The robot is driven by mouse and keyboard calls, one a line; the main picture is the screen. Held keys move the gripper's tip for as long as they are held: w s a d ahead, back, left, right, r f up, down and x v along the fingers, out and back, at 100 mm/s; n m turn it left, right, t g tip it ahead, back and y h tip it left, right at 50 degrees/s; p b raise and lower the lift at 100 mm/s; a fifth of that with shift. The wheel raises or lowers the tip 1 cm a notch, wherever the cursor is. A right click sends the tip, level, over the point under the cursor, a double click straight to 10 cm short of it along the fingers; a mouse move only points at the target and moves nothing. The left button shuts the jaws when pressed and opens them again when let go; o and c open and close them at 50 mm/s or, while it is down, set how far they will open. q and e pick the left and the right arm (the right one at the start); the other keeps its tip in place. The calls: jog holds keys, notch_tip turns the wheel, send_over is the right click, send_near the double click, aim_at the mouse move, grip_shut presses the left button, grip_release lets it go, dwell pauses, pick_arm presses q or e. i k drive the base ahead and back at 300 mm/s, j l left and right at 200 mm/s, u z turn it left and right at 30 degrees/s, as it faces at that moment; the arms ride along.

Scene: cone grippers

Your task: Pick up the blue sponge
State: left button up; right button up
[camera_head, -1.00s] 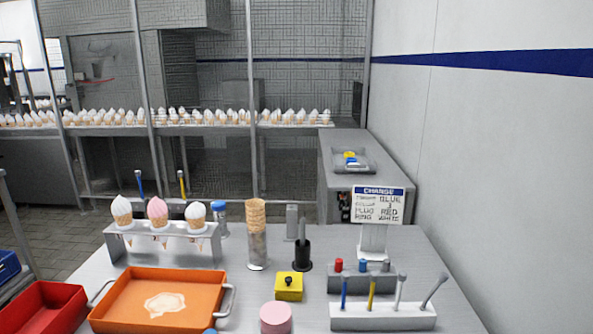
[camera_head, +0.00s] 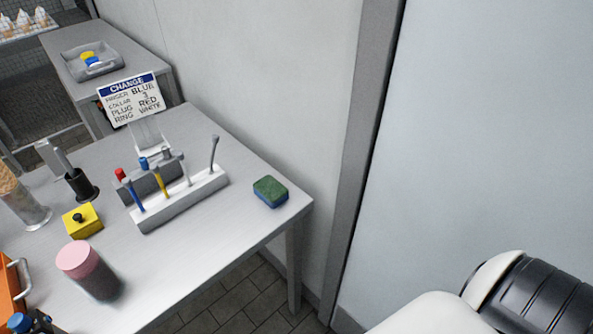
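A sponge (camera_head: 270,191) with a green top and a blue lower side lies flat near the right corner of the grey table (camera_head: 235,225). It is right of the white tool rack and touches nothing but the table. Neither of my grippers shows. A white and black part of my own arm is at the lower right, well apart from the sponge.
The white rack (camera_head: 183,203) holds several upright tools just left of the sponge. Behind it stands a "CHANGE" sign (camera_head: 130,100). A yellow box (camera_head: 82,221) and a pink-topped cylinder (camera_head: 88,270) stand farther left. A wall (camera_head: 255,90) runs close behind the table.

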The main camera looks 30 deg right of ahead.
aim_at(271, 191)
jog(key=z, duration=0.85)
jog(key=u, duration=1.65)
jog(key=z, duration=1.65)
